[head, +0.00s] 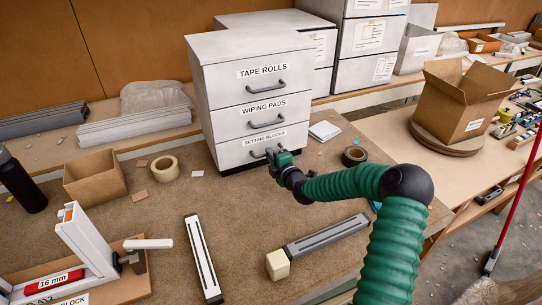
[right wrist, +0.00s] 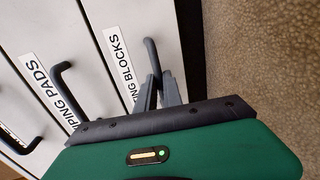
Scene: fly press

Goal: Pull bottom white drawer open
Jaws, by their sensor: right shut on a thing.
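The white drawer unit (head: 212,80) stands at the back of the brown work surface, with three labelled drawers. The bottom white drawer (head: 232,154), marked SETTING BLOCKS, looks flush with the drawers above it. My right gripper (head: 273,154) is at its front and partly covers its handle. In the right wrist view, my right gripper (right wrist: 160,92) is shut on the dark handle (right wrist: 151,55) of the bottom drawer (right wrist: 128,45). My left gripper is out of view.
A tape roll (head: 165,168) and a cardboard box (head: 94,177) lie left of the unit. A black roll (head: 354,155) is to the right. A slotted white bar (head: 203,258), a grey bar (head: 326,236) and a cream block (head: 277,264) lie in front. Bare surface lies directly before the drawer.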

